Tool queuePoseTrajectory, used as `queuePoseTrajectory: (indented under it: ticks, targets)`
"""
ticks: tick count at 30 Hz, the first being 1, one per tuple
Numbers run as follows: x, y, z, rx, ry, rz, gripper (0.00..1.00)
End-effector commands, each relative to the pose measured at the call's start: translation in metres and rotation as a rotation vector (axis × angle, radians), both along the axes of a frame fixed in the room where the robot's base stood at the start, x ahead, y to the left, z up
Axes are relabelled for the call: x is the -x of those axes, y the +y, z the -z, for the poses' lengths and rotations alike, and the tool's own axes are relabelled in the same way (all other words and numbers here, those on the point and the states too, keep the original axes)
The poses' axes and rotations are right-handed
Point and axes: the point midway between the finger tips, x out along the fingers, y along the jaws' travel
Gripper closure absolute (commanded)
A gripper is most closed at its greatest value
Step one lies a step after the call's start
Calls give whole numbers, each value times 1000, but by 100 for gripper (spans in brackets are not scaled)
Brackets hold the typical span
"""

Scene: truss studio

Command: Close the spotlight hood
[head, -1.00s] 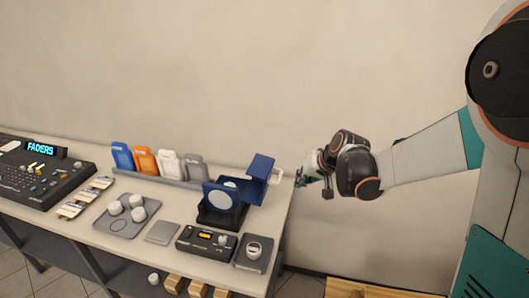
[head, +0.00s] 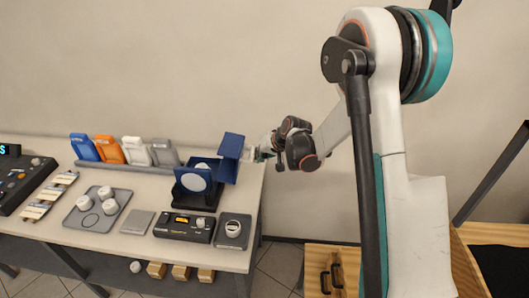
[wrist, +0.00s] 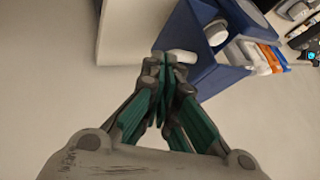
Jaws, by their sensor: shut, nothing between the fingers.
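The spotlight (head: 196,181) stands near the right end of the table, a blue housing with a round pale lens on a dark base. Its blue hood (head: 232,146) is swung open to the right, with a pale handle on its right side. My gripper (head: 258,153) is right of the hood, close by the handle. In the wrist view the hood (wrist: 212,75) lies beyond the shut, empty fingertips (wrist: 167,62), and the white handle (wrist: 181,56) is just beside them. I cannot tell whether they touch.
Coloured cards stand in a rack (head: 120,168) at the back. A control box (head: 184,227), a knob unit (head: 232,230) and a tray of white knobs (head: 97,210) lie in front. A wooden crate (head: 330,270) stands on the floor at right.

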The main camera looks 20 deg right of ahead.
Motion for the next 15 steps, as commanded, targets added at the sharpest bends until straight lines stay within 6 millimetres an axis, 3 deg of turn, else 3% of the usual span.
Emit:
queuePoseTrajectory:
  ticks: [2,7,15]
  targets:
    - [-8,5,11,1,0,-2,100]
    - [-17,28,5,1,-1,-4,100]
    - [-22,40,3,2,0,-1,100]
